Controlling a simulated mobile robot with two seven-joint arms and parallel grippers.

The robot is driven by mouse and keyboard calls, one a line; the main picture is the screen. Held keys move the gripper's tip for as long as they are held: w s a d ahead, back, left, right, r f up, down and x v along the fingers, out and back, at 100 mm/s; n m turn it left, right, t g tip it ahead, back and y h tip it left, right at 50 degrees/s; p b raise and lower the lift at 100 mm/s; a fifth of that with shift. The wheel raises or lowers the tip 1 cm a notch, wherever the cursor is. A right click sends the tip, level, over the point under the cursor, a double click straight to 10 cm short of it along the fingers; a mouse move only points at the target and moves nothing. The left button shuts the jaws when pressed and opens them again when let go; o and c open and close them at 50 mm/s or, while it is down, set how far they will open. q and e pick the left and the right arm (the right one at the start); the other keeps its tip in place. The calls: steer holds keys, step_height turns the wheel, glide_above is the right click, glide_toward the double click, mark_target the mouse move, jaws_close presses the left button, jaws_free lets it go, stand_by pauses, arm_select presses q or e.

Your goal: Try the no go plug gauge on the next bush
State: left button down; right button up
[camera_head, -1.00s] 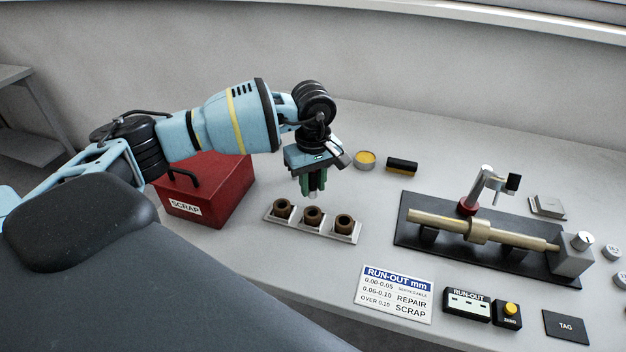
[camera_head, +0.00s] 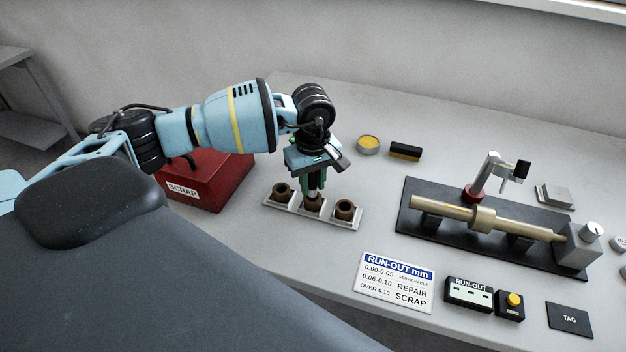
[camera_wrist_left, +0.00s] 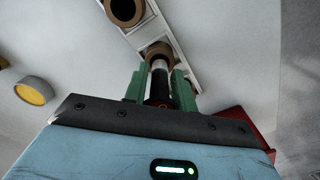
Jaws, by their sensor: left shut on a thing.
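Three brown bushes stand in a row in a pale tray (camera_head: 348,222): the left bush (camera_head: 282,191), the middle bush (camera_head: 312,204) and the right bush (camera_head: 345,209). My left gripper (camera_head: 316,190) is shut on the plug gauge, upright over the middle bush. In the left wrist view the plug gauge (camera_wrist_left: 159,80) has a dark handle and a bright metal end, between green fingers. Its tip meets the mouth of the middle bush (camera_wrist_left: 157,50); I cannot tell how far in it is. My right gripper is not in view.
A red SCRAP box (camera_head: 215,183) stands left behind the tray. A yellow-topped tin (camera_head: 368,144) and a black-and-yellow block (camera_head: 405,151) lie behind. A run-out fixture with a shaft (camera_head: 455,214) is at right, with a RUN-OUT card (camera_head: 395,283) in front.

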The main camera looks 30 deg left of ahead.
arm_select(q)
steer(key=shift+f, duration=0.65)
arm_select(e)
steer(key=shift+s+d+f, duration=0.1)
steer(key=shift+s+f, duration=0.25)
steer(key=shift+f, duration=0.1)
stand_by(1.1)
arm_select(q)
steer(key=shift+r, duration=0.15)
stand_by(0.7)
